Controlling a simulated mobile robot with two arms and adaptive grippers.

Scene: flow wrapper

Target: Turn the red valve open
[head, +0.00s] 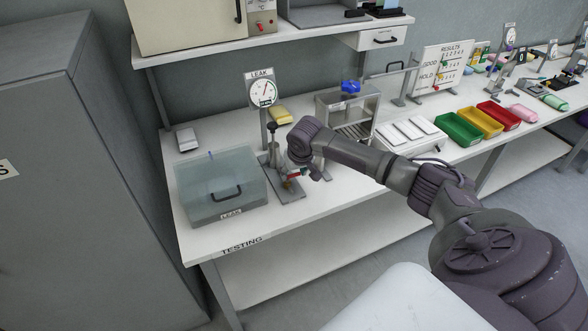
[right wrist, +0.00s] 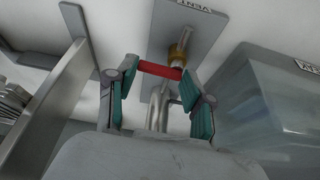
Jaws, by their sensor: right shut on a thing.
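The red valve handle (right wrist: 158,69) shows as a short red bar in the right wrist view, beside a brass fitting (right wrist: 180,50) on a grey plate labelled VENT. My right gripper (right wrist: 161,75) is shut on it, with a teal-padded finger at each end of the bar. In the head view, my right gripper (head: 296,174) is at the valve on the bench, and a little red shows (head: 293,173). My wrist and fingers hide most of the valve there. My left gripper is not in view.
A clear leak tank (head: 222,195) with a black handle stands left of the valve. A round LEAK gauge (head: 263,90) rises behind.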

